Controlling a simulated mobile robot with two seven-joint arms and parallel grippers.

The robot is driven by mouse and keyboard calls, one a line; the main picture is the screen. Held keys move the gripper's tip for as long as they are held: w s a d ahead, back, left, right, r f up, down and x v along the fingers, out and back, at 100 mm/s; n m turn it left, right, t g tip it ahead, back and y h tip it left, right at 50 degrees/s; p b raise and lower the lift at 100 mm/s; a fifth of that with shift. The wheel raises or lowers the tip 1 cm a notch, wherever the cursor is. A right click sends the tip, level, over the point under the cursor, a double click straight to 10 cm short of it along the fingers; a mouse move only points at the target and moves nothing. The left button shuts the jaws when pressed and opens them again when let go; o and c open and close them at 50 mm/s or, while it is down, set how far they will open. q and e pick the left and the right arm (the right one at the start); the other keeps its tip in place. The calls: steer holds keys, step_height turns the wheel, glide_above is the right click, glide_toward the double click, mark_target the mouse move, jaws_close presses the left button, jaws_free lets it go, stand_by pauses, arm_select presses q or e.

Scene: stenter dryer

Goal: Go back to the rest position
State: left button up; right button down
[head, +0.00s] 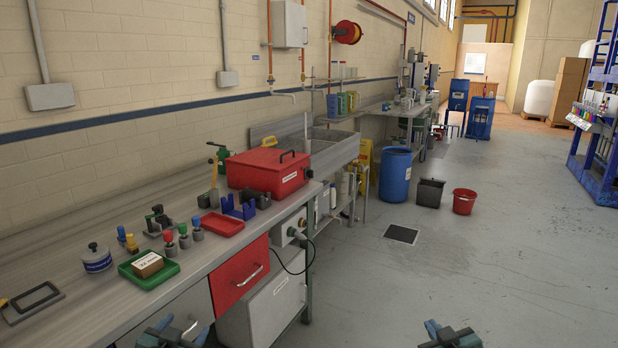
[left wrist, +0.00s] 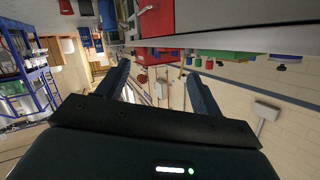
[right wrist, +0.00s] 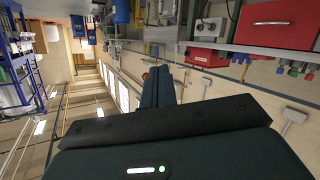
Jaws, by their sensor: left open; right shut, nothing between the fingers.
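My left gripper (head: 175,332) shows at the bottom edge of the head view, in front of the workbench's near side. In the left wrist view its two fingers (left wrist: 160,92) stand apart with nothing between them. My right gripper (head: 450,334) shows at the bottom edge of the head view, over the open floor. In the right wrist view its fingers (right wrist: 160,86) are together and hold nothing. Both grippers are clear of the bench and of any object.
A metal workbench (head: 75,318) runs along the left wall, with a red toolbox (head: 268,172), a green tray (head: 135,281) and several small tools. A blue barrel (head: 395,176), black bin (head: 429,192) and red bucket (head: 464,202) stand on the floor. The floor (head: 530,260) at right is clear.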

arm_select(q)
steer(key=s+d+f+g+h, duration=0.1)
steer(key=s+d+f, duration=0.2)
steer(key=s, duration=0.6)
steer(key=s+d+f+g+h, duration=0.1)
steer(key=s+d+f, duration=0.3)
steer(key=s, duration=0.6)
steer(key=s+d+f+g, duration=0.2)
steer(key=s+d+f, duration=0.2)
steer(key=s, duration=0.5)
steer(key=shift+s+d+n+h, duration=0.35)
steer(key=shift+d+n+h, duration=0.05)
steer(key=shift+d, duration=0.35)
arm_select(e)
steer(key=s+a+f+g+y, duration=0.1)
steer(key=s+a+f, duration=0.2)
steer(key=s, duration=0.6)
steer(key=s+a+f+g+y, duration=0.1)
steer(key=s+a+f, duration=0.3)
steer(key=s, duration=0.6)
steer(key=s+a+f+g, duration=0.2)
steer(key=s+a+f, duration=0.2)
steer(key=s, duration=0.5)
steer(key=shift+s+a+m+y, duration=0.35)
steer(key=shift+a+m+y, duration=0.05)
steer(key=shift+a, duration=0.35)
arm_select(q)
steer(key=shift+c, duration=0.5)
